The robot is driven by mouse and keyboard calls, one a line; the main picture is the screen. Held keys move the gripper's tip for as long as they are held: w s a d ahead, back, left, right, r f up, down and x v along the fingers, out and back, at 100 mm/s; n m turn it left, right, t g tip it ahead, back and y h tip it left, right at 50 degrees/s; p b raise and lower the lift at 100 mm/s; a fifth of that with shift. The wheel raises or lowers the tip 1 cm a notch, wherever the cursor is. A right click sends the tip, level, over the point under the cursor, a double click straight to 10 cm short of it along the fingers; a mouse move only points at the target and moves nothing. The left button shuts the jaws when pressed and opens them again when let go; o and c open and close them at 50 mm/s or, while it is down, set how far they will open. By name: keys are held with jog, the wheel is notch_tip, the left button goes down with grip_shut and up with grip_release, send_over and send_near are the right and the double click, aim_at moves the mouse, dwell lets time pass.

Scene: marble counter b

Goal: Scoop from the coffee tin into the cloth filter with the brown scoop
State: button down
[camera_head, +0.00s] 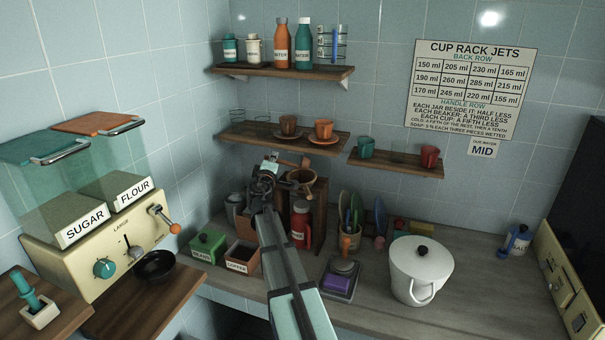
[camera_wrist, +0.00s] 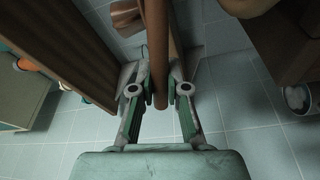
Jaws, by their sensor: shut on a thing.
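My gripper (camera_wrist: 160,97) is shut on the brown handle of the scoop (camera_wrist: 158,45), which runs up between the fingers in the wrist view. In the head view my gripper (camera_head: 264,178) is raised above the counter, just left of the cloth filter (camera_head: 302,179). The filter appears as a tan bowl with a brown rim at the top of a wooden stand (camera_head: 319,205). The coffee tin (camera_head: 241,266), a brown box labelled COFFEE, stands lower left on the counter with its top open. The scoop's bowl and any contents cannot be made out.
A red flask (camera_head: 301,226) stands below the filter. A green lidded tin (camera_head: 208,246) sits left of the coffee tin. A scale (camera_head: 341,280) and a white lidded pot (camera_head: 420,270) stand to the right. A shelf with cups (camera_head: 270,138) hangs close above my gripper.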

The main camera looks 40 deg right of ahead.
jog(key=shift+w+f+n+t+b, duration=0.1)
jog(key=shift+f+n+t+b, duration=0.2)
jog(key=shift+f+n+b, duration=1.4)
dwell(3.5)
jog(key=shift+f+n+p, duration=0.2)
jog(key=shift+n+p, duration=0.6)
jog(key=shift+n, duration=0.7)
